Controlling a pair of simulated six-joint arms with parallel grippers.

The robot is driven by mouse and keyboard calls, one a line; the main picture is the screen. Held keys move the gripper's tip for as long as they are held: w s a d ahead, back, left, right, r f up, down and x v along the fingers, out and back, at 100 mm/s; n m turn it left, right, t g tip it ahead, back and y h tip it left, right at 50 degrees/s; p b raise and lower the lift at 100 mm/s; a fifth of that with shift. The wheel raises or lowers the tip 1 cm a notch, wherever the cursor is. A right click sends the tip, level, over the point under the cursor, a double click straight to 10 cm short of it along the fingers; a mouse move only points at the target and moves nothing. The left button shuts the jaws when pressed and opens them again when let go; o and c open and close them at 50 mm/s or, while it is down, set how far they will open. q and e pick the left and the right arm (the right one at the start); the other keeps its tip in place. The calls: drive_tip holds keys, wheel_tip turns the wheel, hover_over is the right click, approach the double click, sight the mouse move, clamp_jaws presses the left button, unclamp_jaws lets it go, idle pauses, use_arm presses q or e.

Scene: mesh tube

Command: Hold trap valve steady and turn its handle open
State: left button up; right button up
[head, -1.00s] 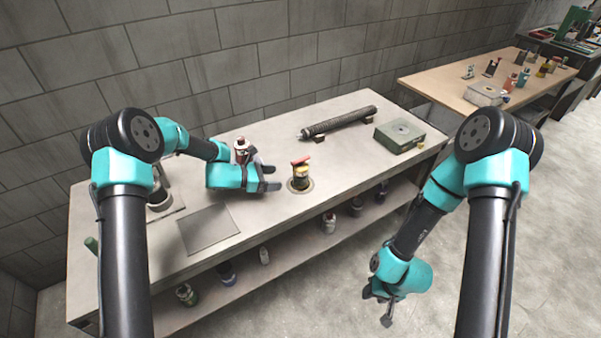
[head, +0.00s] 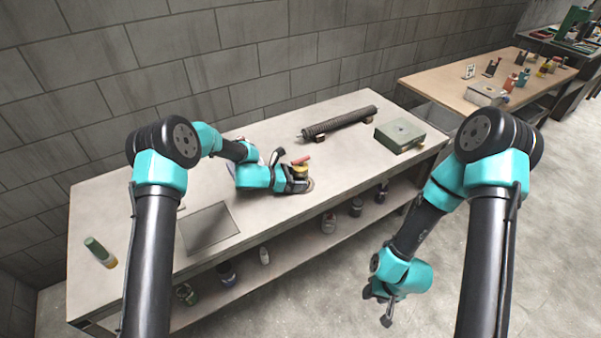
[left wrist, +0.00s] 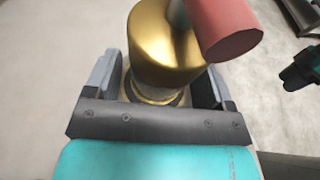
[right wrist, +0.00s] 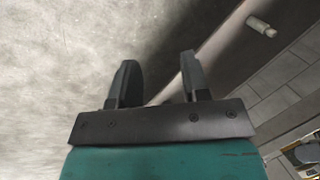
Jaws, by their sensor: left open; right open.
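The trap valve (head: 300,170) stands upright on the workbench, a brass body with a red handle (head: 301,160) on top. In the left wrist view the brass body (left wrist: 164,50) and red handle (left wrist: 228,28) are large and close. My left gripper (head: 300,180) is open, with one finger on each side of the valve's lower part (left wrist: 165,85). I cannot tell whether the fingers touch it. My right gripper (head: 378,303) is open and empty, low in front of the bench; its spread fingers also show in the right wrist view (right wrist: 157,80).
A dark ribbed tube (head: 340,122) rests on small blocks at the back of the workbench (head: 250,220). A green box (head: 399,135) stands to the right. A flat grey plate (head: 207,228) and a green-handled item (head: 100,252) lie left. Bottles and cans sit on the lower shelf.

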use_arm(q)
drive_tip(key=shift+c, duration=0.2)
drive_tip(key=c, duration=0.6)
drive_tip(key=shift+o, duration=0.2)
use_arm(e)
drive_tip(key=w+a+r+m, duration=0.2)
drive_tip(key=w+r, duration=0.2)
drive_tip(key=w, duration=0.5)
drive_tip(key=w+a+r+m+g, duration=0.15)
drive_tip(key=w+r, duration=0.25)
drive_tip(key=w, duration=0.5)
drive_tip(key=w+a+r+m+t, duration=0.1)
drive_tip(key=w+a+r, duration=0.2)
drive_tip(key=w, duration=0.5)
drive_tip(key=w+a+r+m+h, duration=0.2)
drive_tip(key=w+a+r, duration=0.3)
drive_tip(key=a+r, duration=0.3)
drive_tip(key=w+a+r+m+h, duration=0.1)
drive_tip(key=w+a+r+m, duration=0.2)
drive_tip(key=r, duration=1.3)
drive_tip(key=w+a, duration=0.2)
drive_tip(key=a, duration=0.3)
drive_tip(key=shift+r+h, duration=0.15)
drive_tip(key=shift+h, duration=0.25)
drive_tip(key=shift+m, duration=0.25)
